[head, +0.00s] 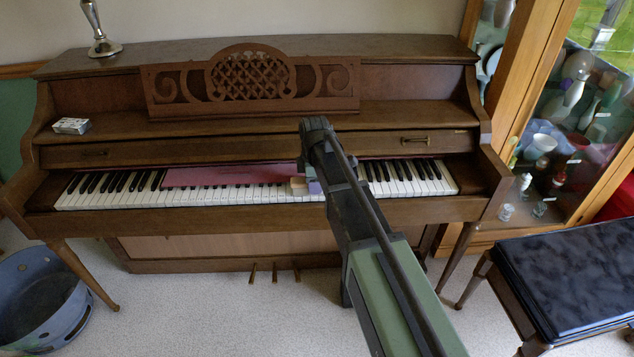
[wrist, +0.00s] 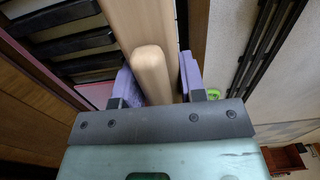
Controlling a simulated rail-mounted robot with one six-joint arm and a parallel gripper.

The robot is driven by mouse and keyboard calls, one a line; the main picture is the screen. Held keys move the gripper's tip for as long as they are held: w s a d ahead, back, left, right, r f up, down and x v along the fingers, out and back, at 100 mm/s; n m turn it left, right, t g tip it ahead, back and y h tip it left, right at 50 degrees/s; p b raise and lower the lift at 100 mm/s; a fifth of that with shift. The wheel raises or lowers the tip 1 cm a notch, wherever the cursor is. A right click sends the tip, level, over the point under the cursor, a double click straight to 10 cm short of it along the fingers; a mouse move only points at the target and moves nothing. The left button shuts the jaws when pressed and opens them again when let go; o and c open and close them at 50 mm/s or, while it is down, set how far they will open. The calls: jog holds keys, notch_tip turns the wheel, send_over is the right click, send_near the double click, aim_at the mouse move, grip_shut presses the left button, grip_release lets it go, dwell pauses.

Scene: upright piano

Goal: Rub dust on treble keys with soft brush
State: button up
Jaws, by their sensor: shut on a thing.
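The upright piano's keyboard (head: 240,195) runs across the middle of the head view. Its treble keys (head: 410,178) show to the right of my arm; I cannot make out dust on them. My gripper (head: 312,180) is over the middle-right keys, partly hidden behind my arm. In the wrist view, its purple fingers (wrist: 157,88) are shut on the pale wooden handle of the soft brush (wrist: 152,65). The brush's light wood (head: 298,184) also shows beside the fingers in the head view. Its bristles are not visible. Black keys (wrist: 75,42) show at the left of the wrist view.
The fallboard (head: 230,152) and music desk (head: 250,85) rise behind. A small box (head: 72,125) sits at left, a black-topped bench (head: 570,270) at right, a blue tub (head: 40,300) front left.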

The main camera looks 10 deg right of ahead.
jog(key=shift+r+p, duration=2.9)
jog(key=shift+r, duration=0.15)
jog(key=shift+r+p, duration=1.45)
